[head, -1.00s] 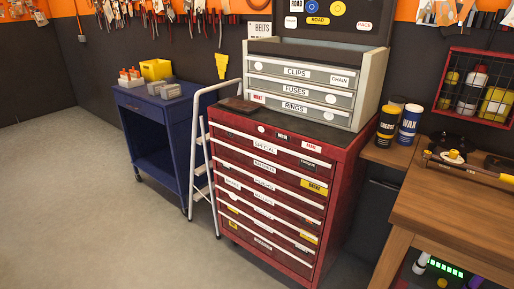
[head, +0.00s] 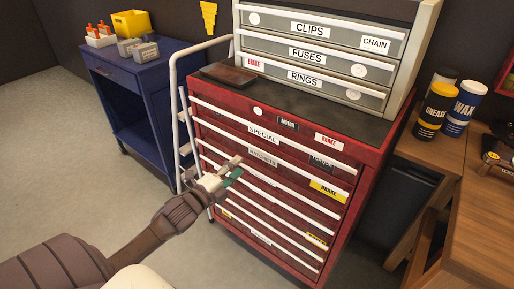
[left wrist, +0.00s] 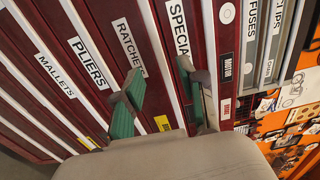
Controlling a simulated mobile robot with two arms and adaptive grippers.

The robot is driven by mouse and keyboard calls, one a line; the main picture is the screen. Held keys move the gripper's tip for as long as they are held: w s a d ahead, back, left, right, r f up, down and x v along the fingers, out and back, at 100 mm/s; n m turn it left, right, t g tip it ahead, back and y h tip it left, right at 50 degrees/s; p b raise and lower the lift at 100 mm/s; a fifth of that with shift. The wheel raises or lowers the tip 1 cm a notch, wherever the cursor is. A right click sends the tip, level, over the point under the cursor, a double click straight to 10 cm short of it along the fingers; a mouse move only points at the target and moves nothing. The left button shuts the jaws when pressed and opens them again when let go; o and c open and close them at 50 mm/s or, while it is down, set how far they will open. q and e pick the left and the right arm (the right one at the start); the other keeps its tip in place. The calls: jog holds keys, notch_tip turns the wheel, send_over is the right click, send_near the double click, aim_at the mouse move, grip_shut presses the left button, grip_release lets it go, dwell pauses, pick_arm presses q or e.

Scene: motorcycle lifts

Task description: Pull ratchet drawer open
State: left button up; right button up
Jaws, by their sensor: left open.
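The ratchet drawer (head: 290,172) is a dark red drawer with a white "RATCHETS" label, second from the top in the red cabinet, and it looks shut. Its white handle strip (head: 290,159) runs along its top edge, below the "SPECIAL" drawer. My left gripper (head: 232,171) is open and empty in front of the cabinet's left part. In the left wrist view, the green-padded fingers of my left gripper (left wrist: 162,92) point at the drawer fronts, on either side of the ratchet handle strip (left wrist: 160,55). I cannot tell whether they touch it. My right gripper is out of view.
A grey drawer unit (head: 308,42) stands on the red cabinet. A white step ladder (head: 175,110) and a blue cart (head: 140,90) stand to the left. A wooden bench (head: 475,215) with grease and wax cans (head: 436,112) is at the right. Floor at the left is clear.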

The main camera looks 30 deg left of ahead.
aim_at(257, 151)
pick_arm(q)
jog(key=w, duration=0.9)
jog(key=shift+w+d+f, duration=0.15)
jog(key=shift+w+d, duration=0.1)
jog(key=shift+d, duration=0.05)
jog(key=shift+w, duration=0.65)
jog(key=shift+c, duration=0.4)
grip_shut()
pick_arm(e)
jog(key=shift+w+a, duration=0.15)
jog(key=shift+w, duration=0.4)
